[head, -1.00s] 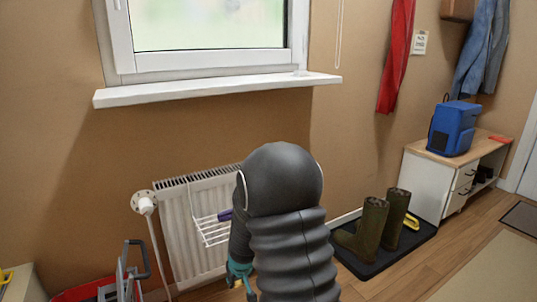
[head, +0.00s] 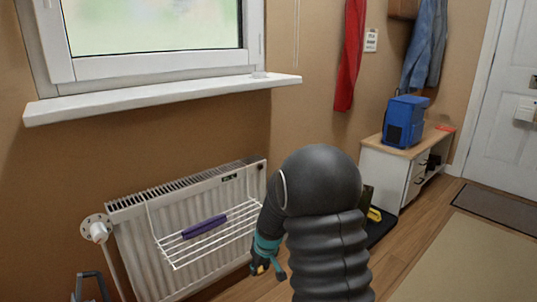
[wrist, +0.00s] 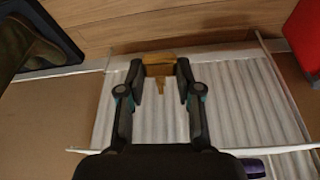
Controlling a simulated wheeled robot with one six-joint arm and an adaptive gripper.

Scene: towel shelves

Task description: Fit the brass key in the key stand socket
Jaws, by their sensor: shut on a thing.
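My gripper (wrist: 160,75) is shut on the brass key (wrist: 158,58) in the wrist view. The key's wide part sits between the fingertips and its narrow part points back toward the palm. In the head view my gripper (head: 267,268) hangs low, in front of the floor just right of the radiator. The key is too small there to make out clearly. I cannot see the key stand or its socket in either view.
A white radiator (head: 140,235) with a wire drying rack (head: 175,262) holding a purple cloth (head: 204,227) stands close to my gripper. A bench (head: 385,165) bears a blue box-like bag (head: 405,121). Open floor (head: 425,225) lies right of my arm.

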